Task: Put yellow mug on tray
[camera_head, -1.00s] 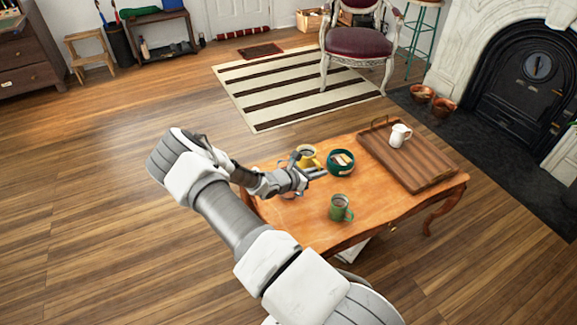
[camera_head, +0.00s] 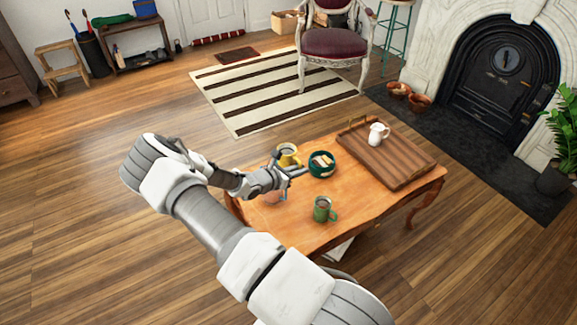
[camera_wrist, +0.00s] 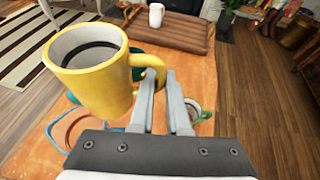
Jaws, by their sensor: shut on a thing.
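The mug also shows in the head view (camera_head: 289,152), just beyond my gripper (camera_head: 296,172) and above the table's far left part. The wooden tray (camera_head: 405,170) lies on the table's right end, with a white pitcher (camera_head: 378,134) standing on it.
The wooden table (camera_head: 300,236) also holds a green bowl (camera_head: 322,165) with pale items and a green mug (camera_head: 323,210). The tray's front and right part is bare.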

